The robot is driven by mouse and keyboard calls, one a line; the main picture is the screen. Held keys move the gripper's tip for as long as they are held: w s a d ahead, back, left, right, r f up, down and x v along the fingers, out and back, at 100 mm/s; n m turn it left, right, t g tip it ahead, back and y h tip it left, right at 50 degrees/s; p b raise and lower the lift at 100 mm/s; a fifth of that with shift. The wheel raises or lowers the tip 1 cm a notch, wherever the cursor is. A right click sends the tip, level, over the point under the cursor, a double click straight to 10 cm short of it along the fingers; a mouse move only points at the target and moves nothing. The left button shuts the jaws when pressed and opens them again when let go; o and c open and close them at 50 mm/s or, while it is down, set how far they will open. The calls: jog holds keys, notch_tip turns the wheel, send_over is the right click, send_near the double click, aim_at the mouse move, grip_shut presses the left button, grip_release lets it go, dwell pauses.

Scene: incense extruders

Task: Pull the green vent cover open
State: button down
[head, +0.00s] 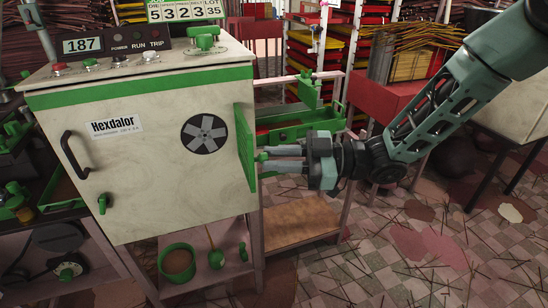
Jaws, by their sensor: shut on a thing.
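The green vent cover (245,150) is a flat panel on the right part of the pale cabinet's front (150,190). It is seen at a steep slant and appears swung out from the face. The round dark fan opening (205,134) to its left is uncovered. My gripper (265,159) reaches in from the right, with its fingers pointing left at the cover's right side. It is shut on a small green knob (262,157) of the cover. The fingers partly hide the knob.
A green tray (290,130) on a stand is behind my gripper. The cabinet has a black handle (70,155) and a green latch (103,203). A green pot (177,262) sits on the shelf below. A red table (385,98) stands behind my arm. The tiled floor at lower right is littered with sticks.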

jog(key=shift+w+d+r+t, duration=0.15)
jog(key=shift+w+t, duration=0.15)
jog(key=shift+w, duration=0.45)
jog(key=c, duration=1.3)
grip_release()
jog(key=shift+w, duration=0.1)
jog(key=shift+a, duration=0.2)
jog(key=shift+d, duration=0.1)
jog(key=d, duration=1.7)
jog(key=shift+d, duration=0.15)
